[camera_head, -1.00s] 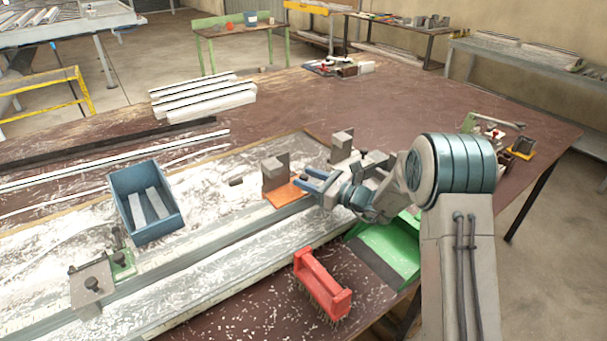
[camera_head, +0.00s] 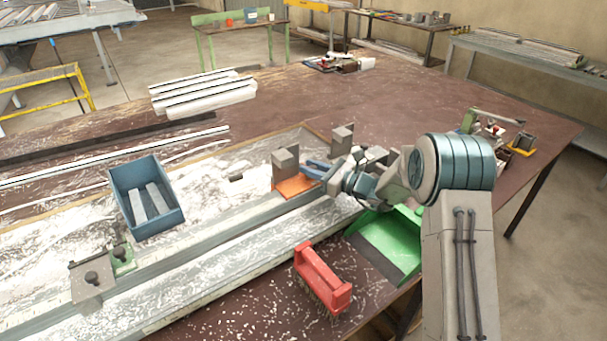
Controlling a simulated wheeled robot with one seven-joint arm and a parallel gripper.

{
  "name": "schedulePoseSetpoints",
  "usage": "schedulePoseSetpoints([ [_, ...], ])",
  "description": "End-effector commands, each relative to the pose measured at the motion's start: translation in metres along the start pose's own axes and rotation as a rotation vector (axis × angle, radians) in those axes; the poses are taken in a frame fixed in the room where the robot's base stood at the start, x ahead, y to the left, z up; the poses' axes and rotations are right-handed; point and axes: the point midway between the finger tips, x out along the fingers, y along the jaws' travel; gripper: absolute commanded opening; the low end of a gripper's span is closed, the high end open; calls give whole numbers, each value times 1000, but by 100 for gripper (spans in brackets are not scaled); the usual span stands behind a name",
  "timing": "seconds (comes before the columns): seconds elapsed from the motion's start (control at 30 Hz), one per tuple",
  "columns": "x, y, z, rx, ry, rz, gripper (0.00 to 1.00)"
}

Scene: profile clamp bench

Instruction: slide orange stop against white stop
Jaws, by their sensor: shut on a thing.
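The orange stop (camera_head: 294,186) has an orange base under a grey block and plate, and it sits on the long pale rail. My gripper (camera_head: 314,171) is at its right side with its blue fingers shut on it. A second stop with a grey block (camera_head: 342,139) stands further right along the rail, behind my gripper. It is probably the white stop, but my gripper and wrist hide its base. The upper parts of the two stops are apart, with a gap between them. I cannot see whether their bases touch.
A blue bin (camera_head: 177,218) with pale bars stands on the left. A grey clamp with a green part (camera_head: 122,261) is at the rail's near left end. A red brush (camera_head: 322,278) and a green dustpan (camera_head: 386,245) lie in front. White shavings cover the bench.

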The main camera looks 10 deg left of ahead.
Motion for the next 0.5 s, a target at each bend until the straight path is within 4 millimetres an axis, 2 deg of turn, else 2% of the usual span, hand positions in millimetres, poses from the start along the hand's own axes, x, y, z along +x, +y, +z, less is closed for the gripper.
schedulePoseSetpoints([
  [0.03, -8, -18, -1, -7, -6, -14, 0],
  [0.2, -21, -50, 1, -6, -6, -11, 0],
  [0.33, -26, -61, 2, -5, -4, -8, 0],
  [0.5, -27, -64, 3, -4, -3, -9, 0],
])
